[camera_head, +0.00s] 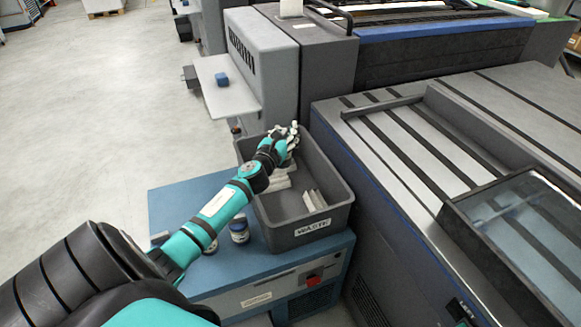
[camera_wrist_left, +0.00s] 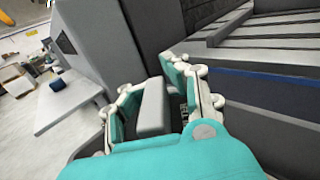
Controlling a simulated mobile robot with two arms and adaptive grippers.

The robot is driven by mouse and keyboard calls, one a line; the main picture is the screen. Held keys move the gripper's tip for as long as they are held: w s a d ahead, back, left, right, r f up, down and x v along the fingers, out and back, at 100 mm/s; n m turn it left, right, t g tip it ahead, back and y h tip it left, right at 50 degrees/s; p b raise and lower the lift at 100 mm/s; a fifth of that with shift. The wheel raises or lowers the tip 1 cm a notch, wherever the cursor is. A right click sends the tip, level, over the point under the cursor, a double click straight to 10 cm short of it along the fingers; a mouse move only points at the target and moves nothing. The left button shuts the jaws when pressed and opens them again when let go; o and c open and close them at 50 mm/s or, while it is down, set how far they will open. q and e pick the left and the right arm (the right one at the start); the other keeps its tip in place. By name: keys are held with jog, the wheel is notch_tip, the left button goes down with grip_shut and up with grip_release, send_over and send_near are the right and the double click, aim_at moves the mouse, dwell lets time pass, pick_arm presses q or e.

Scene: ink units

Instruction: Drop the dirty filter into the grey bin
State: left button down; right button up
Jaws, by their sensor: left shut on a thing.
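The grey bin (camera_head: 342,215), with a waste label on its front, stands on the blue unit beside the press. My left gripper (camera_head: 290,133) is over the far part of the bin, its arm reaching across from the lower left. In the left wrist view my left gripper (camera_wrist_left: 150,100) is shut on a light grey block, the dirty filter (camera_wrist_left: 153,110), seen between the two fingers. In the head view the gripper hides the filter. My right gripper is in neither view.
Pale folded pieces (camera_head: 315,200) lie in the bin. A small jar (camera_head: 239,229) stands on the blue unit (camera_head: 170,203) left of the bin. The large grey machine (camera_head: 388,170) borders the bin on the right. A side shelf (camera_head: 225,98) holds a blue block (camera_head: 221,79).

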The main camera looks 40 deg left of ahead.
pick_arm(q)
jog(key=c, duration=0.6)
grip_release()
jog(key=v, duration=1.2)
jog(key=shift+r, duration=0.1)
